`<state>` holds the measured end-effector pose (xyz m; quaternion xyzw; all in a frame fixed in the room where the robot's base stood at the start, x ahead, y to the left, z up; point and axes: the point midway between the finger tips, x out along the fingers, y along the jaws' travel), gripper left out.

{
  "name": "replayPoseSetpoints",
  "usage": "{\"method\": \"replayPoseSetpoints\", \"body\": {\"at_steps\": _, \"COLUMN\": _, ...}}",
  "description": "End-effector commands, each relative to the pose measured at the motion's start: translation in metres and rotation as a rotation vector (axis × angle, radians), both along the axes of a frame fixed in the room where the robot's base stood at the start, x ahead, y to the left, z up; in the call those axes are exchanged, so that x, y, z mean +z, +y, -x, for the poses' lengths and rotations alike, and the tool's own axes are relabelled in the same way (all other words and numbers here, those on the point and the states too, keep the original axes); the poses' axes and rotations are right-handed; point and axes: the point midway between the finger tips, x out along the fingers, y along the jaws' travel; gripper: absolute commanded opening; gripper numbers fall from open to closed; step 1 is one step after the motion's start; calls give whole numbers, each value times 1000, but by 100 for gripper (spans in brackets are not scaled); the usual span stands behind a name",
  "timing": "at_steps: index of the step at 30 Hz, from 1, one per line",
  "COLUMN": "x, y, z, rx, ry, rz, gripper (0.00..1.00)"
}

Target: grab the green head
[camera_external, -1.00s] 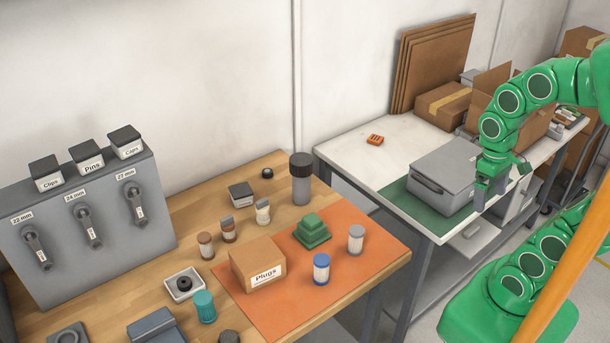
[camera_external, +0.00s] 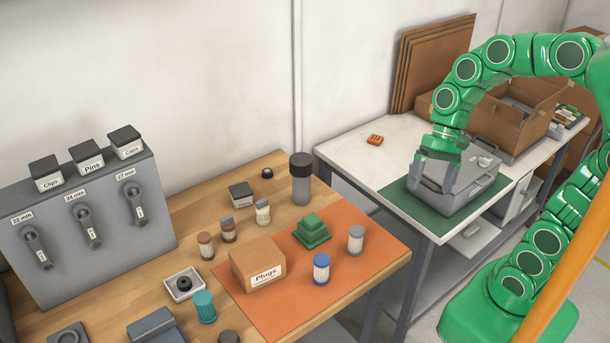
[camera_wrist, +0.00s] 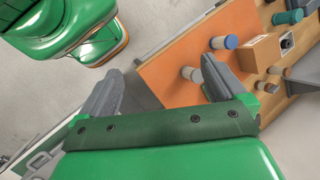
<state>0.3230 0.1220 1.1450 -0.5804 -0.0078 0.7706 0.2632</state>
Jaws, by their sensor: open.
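The green head appears to be the stepped green block (camera_external: 312,231), which sits on the orange mat (camera_external: 362,226) on the wooden table. I cannot make it out in the wrist view, where a finger covers part of the mat. My gripper (camera_external: 436,176) is open and empty, pointing down in front of the grey case (camera_external: 478,180) on the white table, well to the right of the green block. In the wrist view its two grey fingers (camera_wrist: 163,88) are spread apart with nothing between them.
Around the green block stand a Plugs box (camera_external: 257,265), a blue-topped cylinder (camera_external: 321,269), a grey-topped cylinder (camera_external: 356,239) and a tall dark-capped cylinder (camera_external: 301,180). A gap separates the wooden table from the white table (camera_external: 345,160). An orange part (camera_external: 375,139) lies there.

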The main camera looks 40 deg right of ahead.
Motion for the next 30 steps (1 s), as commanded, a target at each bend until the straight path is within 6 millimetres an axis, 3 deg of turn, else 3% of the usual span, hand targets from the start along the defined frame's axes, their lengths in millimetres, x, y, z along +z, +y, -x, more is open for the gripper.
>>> {"method": "replayPoseSetpoints", "body": {"at_steps": 6, "x": 3, "y": 41, "z": -45, "rx": -179, "ry": 105, "rz": -136, "gripper": 98}}
{"method": "replayPoseSetpoints", "body": {"at_steps": 15, "x": 10, "y": 85, "z": -112, "rx": -447, "ry": 297, "rz": -310, "gripper": 98}}
{"method": "replayPoseSetpoints", "body": {"at_steps": 24, "x": 8, "y": 111, "z": -182, "rx": -713, "ry": 519, "rz": -449, "gripper": 98}}
{"method": "replayPoseSetpoints", "body": {"at_steps": 30, "x": 5, "y": 116, "z": -214, "rx": -828, "ry": 620, "rz": -503, "gripper": 98}}
